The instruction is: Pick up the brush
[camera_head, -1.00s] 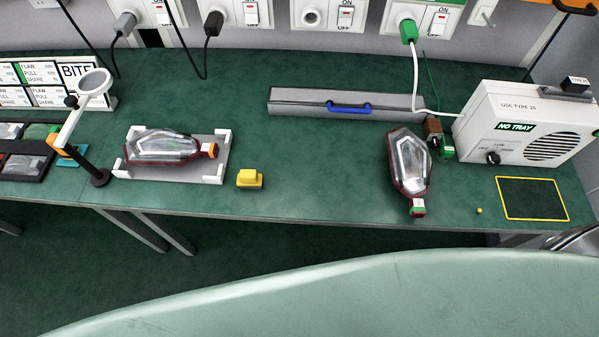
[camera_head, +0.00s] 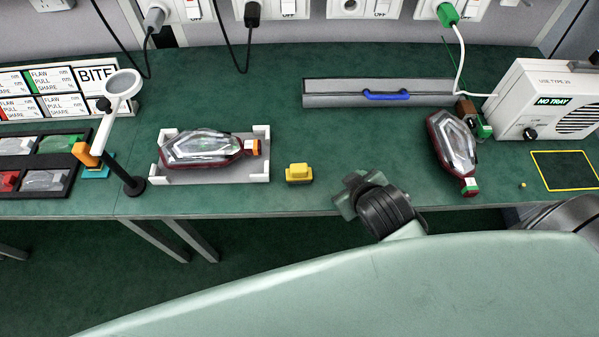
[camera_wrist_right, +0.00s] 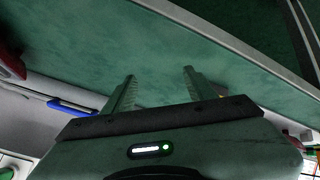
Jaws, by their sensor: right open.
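The likely brush is a small yellow block with a darker yellow base (camera_head: 299,173), resting on the green table between the two lamps; I cannot make out bristles. My right gripper (camera_wrist_right: 158,73) is open and empty over bare table, its two fingers wide apart. A bit of yellow (camera_wrist_right: 222,96) shows just beside its right-hand finger in the right wrist view. In the head view the end of my right arm is at the table's front edge, right of the yellow block and apart from it; the fingers are not clear there. My left gripper is not in view.
A tail lamp (camera_head: 200,149) lies in a white cradle (camera_head: 262,172) at left; another lamp (camera_head: 453,142) lies at right. A magnifier stand (camera_head: 122,165) is left of the cradle. A grey case (camera_head: 330,94) with a blue handle lies behind. The table's middle is clear.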

